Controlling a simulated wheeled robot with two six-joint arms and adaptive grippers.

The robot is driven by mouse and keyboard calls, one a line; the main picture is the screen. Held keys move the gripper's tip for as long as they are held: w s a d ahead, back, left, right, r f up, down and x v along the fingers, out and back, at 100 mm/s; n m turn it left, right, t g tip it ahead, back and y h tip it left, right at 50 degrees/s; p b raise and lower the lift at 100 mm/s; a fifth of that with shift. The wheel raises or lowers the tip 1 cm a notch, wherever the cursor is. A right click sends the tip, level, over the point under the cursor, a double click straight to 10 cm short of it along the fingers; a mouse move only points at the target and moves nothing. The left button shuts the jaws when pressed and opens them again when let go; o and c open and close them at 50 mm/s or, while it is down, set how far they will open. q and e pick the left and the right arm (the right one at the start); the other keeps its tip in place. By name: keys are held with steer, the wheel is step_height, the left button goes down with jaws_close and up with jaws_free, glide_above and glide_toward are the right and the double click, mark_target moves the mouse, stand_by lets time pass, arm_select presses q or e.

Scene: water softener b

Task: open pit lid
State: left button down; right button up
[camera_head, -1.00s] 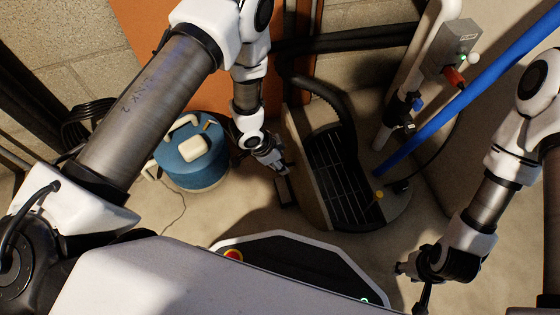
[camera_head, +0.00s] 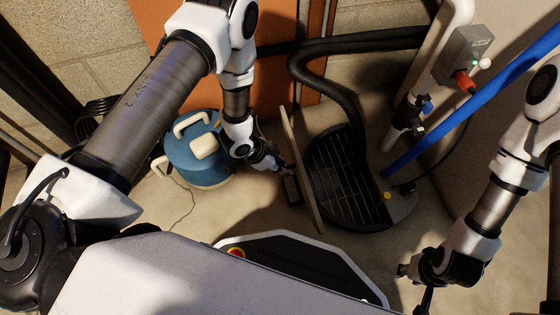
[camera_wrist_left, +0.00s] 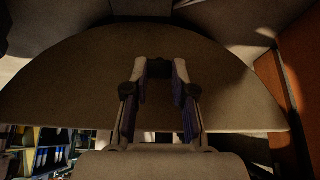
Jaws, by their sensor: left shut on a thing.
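The pit lid (camera_head: 299,165) is a tan half-round panel, standing nearly upright and almost edge-on at the left side of the pit (camera_head: 345,185). A dark handle (camera_head: 291,189) shows on its left face. My left gripper (camera_head: 281,165) is shut on the lid from its left side; the exact contact is hard to see. In the left wrist view the lid's broad face (camera_wrist_left: 80,85) fills the middle, with the left gripper's fingers (camera_wrist_left: 160,70) against it. My right gripper (camera_head: 408,271) is at the lower right, apart from the lid, its fingers unclear.
The pit shows a dark ribbed grate, with a black corrugated hose (camera_head: 335,85) running in at the back. A blue tank (camera_head: 197,165) stands left of my left gripper. A blue pipe (camera_head: 465,98) and a grey box (camera_head: 467,52) are at the right.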

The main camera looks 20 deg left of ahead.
arm_select(q)
steer(key=c, duration=1)
jaws_free()
steer(key=shift+a, duration=0.1)
steer(key=shift+o, duration=0.2)
steer(key=v, duration=1.2)
